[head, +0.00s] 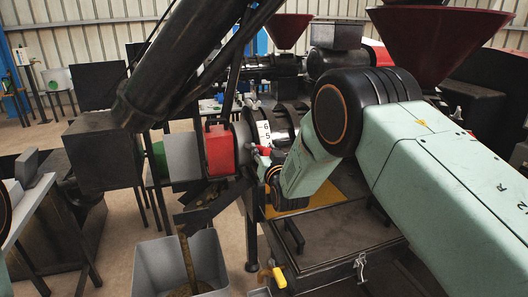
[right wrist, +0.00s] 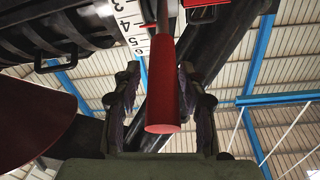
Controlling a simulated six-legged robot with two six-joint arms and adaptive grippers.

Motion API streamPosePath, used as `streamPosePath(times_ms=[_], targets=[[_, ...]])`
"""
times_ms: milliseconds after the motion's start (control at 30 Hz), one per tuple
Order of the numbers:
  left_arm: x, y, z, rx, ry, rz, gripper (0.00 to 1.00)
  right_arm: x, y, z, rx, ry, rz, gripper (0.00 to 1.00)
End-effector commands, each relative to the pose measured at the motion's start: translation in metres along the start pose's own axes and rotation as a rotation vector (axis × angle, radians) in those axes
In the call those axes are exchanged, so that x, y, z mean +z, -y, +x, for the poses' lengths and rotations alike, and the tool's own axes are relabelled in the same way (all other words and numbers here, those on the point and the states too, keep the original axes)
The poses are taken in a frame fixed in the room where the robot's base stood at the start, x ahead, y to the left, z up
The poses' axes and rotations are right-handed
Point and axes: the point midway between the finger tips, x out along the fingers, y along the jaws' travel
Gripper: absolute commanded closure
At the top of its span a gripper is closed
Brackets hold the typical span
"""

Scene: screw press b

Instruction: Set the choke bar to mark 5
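The choke bar's red round handle (right wrist: 163,92) stands between the fingers of my right gripper (right wrist: 160,98) in the right wrist view, with a gap to the fingers. The gripper is open around it. A white scale plate (right wrist: 129,22) beside the bar shows 3, 4 and 5. The bar passes near the 5 end, but I cannot tell its exact reading. In the head view the scale (head: 264,133) shows 6 and 5, with a small red part of the bar (head: 263,150) just below. My right gripper there (head: 260,163) is mostly hidden by my wrist. My left gripper is not seen.
A red box (head: 220,150) on the press is close left of the scale. A thick dark tube (head: 180,60) slants above. A grey bin (head: 180,268) stands below on the floor. A dark red hopper (head: 435,40) rises at the right, and a yellow handle (head: 279,277) is low in front.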

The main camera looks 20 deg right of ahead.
Motion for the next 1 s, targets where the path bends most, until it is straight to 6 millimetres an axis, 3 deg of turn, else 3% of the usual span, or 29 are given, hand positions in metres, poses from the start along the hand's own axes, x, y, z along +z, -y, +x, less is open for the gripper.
streamPosePath(times_ms=[433, 867, 1000], targets=[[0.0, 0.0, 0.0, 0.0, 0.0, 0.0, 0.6, 0.0, 0.001, 0.0, -0.002, 0.0, -0.001, 0.99], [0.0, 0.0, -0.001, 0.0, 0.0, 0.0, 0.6, -0.001, 0.001, 0.0, -0.001, 0.001, -0.001, 1.0], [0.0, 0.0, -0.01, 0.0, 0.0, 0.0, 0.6, -0.012, 0.003, 0.0, 0.004, 0.026, -0.003, 1.0]])
